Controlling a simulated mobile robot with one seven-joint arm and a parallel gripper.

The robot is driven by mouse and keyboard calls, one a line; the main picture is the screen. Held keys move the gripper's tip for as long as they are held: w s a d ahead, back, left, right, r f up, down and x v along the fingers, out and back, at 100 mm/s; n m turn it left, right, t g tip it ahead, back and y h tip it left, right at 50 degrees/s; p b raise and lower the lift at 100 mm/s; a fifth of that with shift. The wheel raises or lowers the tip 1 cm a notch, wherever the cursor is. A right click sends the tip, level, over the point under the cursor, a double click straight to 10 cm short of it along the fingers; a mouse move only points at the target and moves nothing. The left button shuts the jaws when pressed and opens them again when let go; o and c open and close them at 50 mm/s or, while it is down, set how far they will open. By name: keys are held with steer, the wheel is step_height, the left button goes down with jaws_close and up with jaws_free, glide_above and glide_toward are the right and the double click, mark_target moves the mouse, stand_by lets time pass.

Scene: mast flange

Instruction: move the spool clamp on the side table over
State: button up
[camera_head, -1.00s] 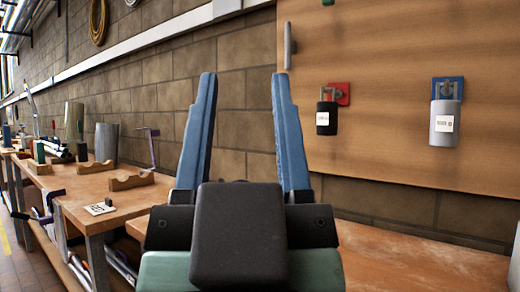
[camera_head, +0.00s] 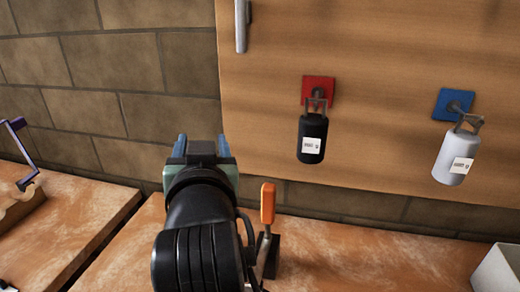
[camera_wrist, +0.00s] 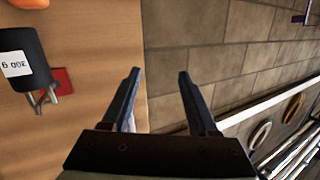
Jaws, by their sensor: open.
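An orange-handled lever clamp (camera_head: 267,205) stands on the wooden table (camera_head: 370,255), just right of my forearm, which hides part of its base. A purple-handled clamp-like piece (camera_head: 20,150) shows at the left edge over another table; I cannot tell which is the spool clamp. My gripper (camera_head: 202,140) points away towards the brick wall, left of the orange handle, with its fingers mostly hidden behind the wrist. In the wrist view my gripper (camera_wrist: 159,73) is open, with nothing between its fingers. An orange end (camera_wrist: 29,3) shows at that view's top left corner.
On the wooden board (camera_head: 390,80), a black labelled weight (camera_head: 312,138) hangs from a red plate (camera_head: 319,88) and a grey one (camera_head: 454,158) from a blue plate (camera_head: 453,103). A white bin (camera_head: 497,270) stands at lower right. A gap separates the two tables.

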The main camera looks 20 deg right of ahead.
steer(key=d+r+m+g+p, duration=0.1)
steer(key=d+g+p, duration=0.25)
steer(key=p, duration=0.45)
steer(key=m+g+p, duration=0.3)
steer(key=g+p, duration=0.7)
steer(key=p, duration=0.9)
glide_toward(268, 194)
steer(key=shift+t, duration=0.35)
steer(key=p+x, duration=0.1)
steer(key=x, duration=0.5)
steer(key=p+x, duration=0.1)
steer(key=x, duration=0.5)
steer(key=shift+s+f, duration=0.1)
steer(key=shift+f, duration=0.3)
jaws_close()
